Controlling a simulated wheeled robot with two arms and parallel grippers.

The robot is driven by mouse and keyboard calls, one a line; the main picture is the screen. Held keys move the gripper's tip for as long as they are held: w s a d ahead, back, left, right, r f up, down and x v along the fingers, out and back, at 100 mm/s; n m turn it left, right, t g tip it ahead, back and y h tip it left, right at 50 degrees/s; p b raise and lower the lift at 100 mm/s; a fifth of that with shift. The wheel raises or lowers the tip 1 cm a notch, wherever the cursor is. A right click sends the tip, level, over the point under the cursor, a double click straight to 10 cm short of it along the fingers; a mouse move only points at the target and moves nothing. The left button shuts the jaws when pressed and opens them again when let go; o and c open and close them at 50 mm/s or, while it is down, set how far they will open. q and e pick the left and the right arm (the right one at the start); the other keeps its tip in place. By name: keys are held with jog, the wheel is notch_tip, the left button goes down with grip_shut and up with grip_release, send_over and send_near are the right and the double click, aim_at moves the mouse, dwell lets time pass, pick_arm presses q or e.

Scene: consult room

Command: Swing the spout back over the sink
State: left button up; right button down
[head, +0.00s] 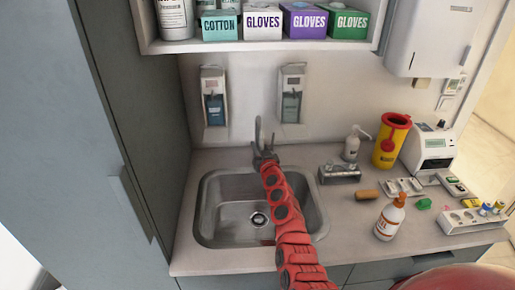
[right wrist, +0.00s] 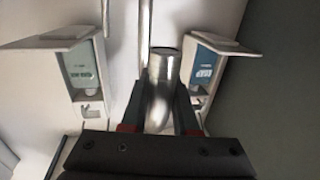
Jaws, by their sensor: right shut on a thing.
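The sink (head: 207,215) is a steel basin set in the counter, with a drain in its floor. The tap's grey metal spout (head: 258,132) shows at the back of the sink, partly hidden by my gripper. My right gripper (head: 263,155) reaches across the sink on its red arm to the tap. In the right wrist view the shiny round spout (right wrist: 162,72) stands between the two fingers of my right gripper (right wrist: 160,108), which is shut on it. The spout's exact angle over the basin is hard to tell. My left gripper is not in view.
Two wall dispensers (head: 213,97) (head: 291,95) hang behind the sink, under a shelf of glove boxes (head: 263,22). A tall grey cabinet (head: 115,120) stands left. Right of the sink are a metal holder (head: 340,174), an orange-capped bottle (head: 390,220) and a yellow container (head: 391,142).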

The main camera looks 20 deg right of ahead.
jog(key=shift+d+r, duration=0.1)
jog(key=shift+r, duration=0.05)
jog(key=c, duration=1)
grip_release()
jog(key=o, duration=0.3)
jog(key=shift+w, duration=0.1)
jog(key=shift+s+a+b, duration=0.45)
jog(key=shift+s, duration=2.45)
jog(key=shift+s+a+b, duration=0.45)
jog(key=shift+s+b, duration=0.05)
jog(key=shift+s, duration=2.35)
jog(key=shift+s+a+b, duration=0.45)
jog(key=shift+s, duration=2.45)
